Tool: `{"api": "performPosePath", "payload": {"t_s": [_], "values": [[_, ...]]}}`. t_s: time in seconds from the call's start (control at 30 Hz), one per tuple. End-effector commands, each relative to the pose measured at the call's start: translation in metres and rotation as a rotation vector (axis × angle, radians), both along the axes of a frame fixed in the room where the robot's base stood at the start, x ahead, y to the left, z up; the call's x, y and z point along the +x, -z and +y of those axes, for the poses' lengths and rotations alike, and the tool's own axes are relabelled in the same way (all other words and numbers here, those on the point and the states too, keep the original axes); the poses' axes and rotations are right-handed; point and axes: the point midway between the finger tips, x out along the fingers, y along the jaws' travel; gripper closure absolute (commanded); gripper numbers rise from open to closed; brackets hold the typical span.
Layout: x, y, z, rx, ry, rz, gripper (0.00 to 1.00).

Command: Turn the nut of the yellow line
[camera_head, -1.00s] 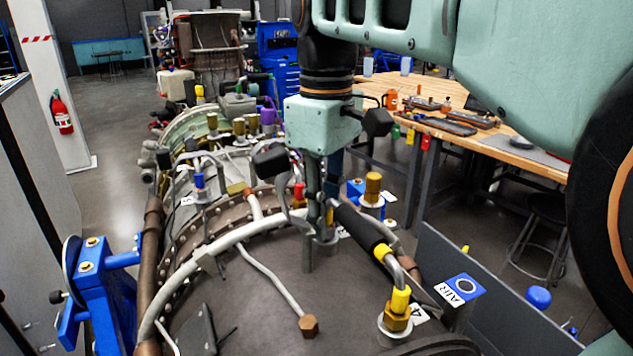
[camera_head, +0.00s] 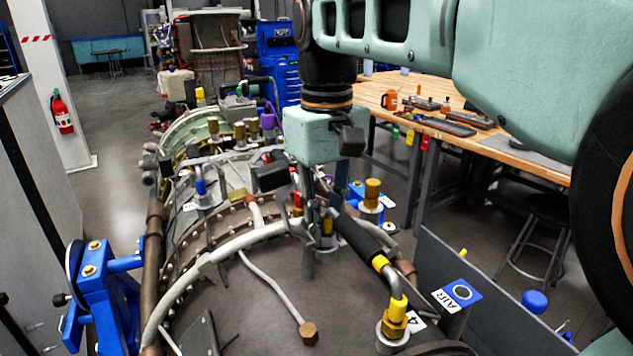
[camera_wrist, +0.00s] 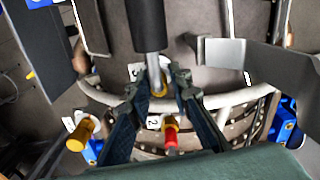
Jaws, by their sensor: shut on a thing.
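The yellow line is a dark hose with yellow bands (camera_head: 355,238). Its near end drops into a brass nut with a yellow collar (camera_head: 393,326), beside a "4" label. In the wrist view its other end has a metal tube running into a yellow-gold nut (camera_wrist: 159,88), near a "3" label. My gripper (camera_wrist: 167,92) is shut on this nut, with one finger on each side. In the head view my gripper (camera_head: 322,232) points down over the casing, and its fingers partly hide the nut.
A red-capped fitting (camera_wrist: 171,134) stands close by my fingers, near a "2" label. A brass fitting (camera_head: 373,190) stands to the right. A grey bracket (camera_wrist: 225,52) lies beside the hose.

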Motion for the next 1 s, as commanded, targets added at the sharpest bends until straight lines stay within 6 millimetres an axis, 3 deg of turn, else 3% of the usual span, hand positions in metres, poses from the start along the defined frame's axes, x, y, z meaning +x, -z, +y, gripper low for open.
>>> {"api": "performPosePath", "payload": {"t_s": [0.2, 0.23, 0.3, 0.67, 1.0], "values": [[0.000, 0.000, 0.000, 0.001, 0.001, -0.002, 1.00], [0.000, 0.000, 0.000, 0.001, 0.001, -0.002, 0.79], [0.000, 0.000, 0.000, 0.001, 0.000, -0.002, 0.73], [0.001, -0.005, 0.000, 0.001, -0.001, -0.003, 0.73], [0.001, -0.058, 0.000, 0.001, 0.000, -0.003, 0.73]]}}
